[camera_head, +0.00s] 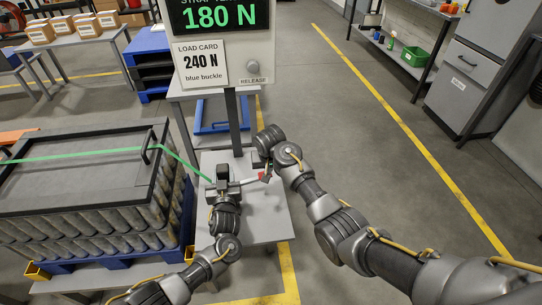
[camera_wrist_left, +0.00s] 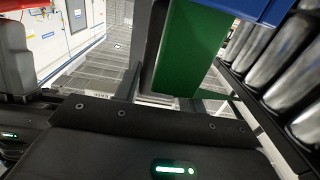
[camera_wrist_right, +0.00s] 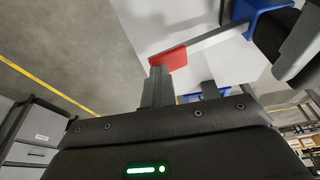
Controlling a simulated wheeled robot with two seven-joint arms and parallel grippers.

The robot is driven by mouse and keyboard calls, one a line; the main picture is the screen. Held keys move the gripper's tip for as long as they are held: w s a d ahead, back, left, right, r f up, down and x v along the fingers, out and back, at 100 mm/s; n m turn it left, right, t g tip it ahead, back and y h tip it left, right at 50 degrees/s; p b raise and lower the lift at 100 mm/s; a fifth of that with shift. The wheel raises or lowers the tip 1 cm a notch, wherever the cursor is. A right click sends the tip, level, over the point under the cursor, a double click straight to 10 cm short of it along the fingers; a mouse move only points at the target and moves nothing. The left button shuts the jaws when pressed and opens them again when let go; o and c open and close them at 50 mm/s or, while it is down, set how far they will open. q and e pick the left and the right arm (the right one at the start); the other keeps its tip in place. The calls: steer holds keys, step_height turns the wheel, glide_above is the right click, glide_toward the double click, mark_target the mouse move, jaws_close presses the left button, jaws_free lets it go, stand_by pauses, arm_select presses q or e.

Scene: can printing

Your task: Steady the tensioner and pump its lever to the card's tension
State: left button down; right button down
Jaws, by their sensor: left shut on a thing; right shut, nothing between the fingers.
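The tensioner (camera_head: 222,172) is a small dark device on a grey stand, in line with the green strap (camera_head: 185,163). My left gripper (camera_head: 222,188) is shut on it; its fingers are partly hidden. Its pale lever (camera_head: 247,181) points right and ends in a red grip (camera_head: 265,177). The red grip also shows in the right wrist view (camera_wrist_right: 168,59). My right gripper (camera_wrist_right: 157,88) is shut and empty, with its fingertips right at the red grip; contact is not certain. The display (camera_head: 219,15) reads 180 N. The load card (camera_head: 201,63) says 240 N, blue buckle.
The strapped load of cans (camera_head: 90,215) under a dark lid stands left of the tensioner on a blue pallet. The grey stand (camera_head: 262,222) has bare room in front of the lever. A RELEASE button (camera_head: 253,67) sits on the display panel. Floor to the right is clear.

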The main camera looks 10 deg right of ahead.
steer(key=d+v, duration=0.2)
steer(key=v, duration=0.8)
steer(key=shift+r, duration=0.45)
stand_by(1.3)
steer(key=a+f+n+t+y, duration=0.2)
steer(key=a+f+n+t, duration=0.1)
steer(key=a+f+t, duration=0.35)
steer(key=s+f+n+t+h, duration=0.1)
steer(key=s+t+h, duration=0.2)
steer(key=s+t, duration=0.2)
steer(key=s, duration=0.3)
steer(key=shift+d+f, duration=0.3)
steer(key=shift+d, duration=0.05)
steer(key=x, duration=1)
steer(key=shift+d+r, duration=0.2)
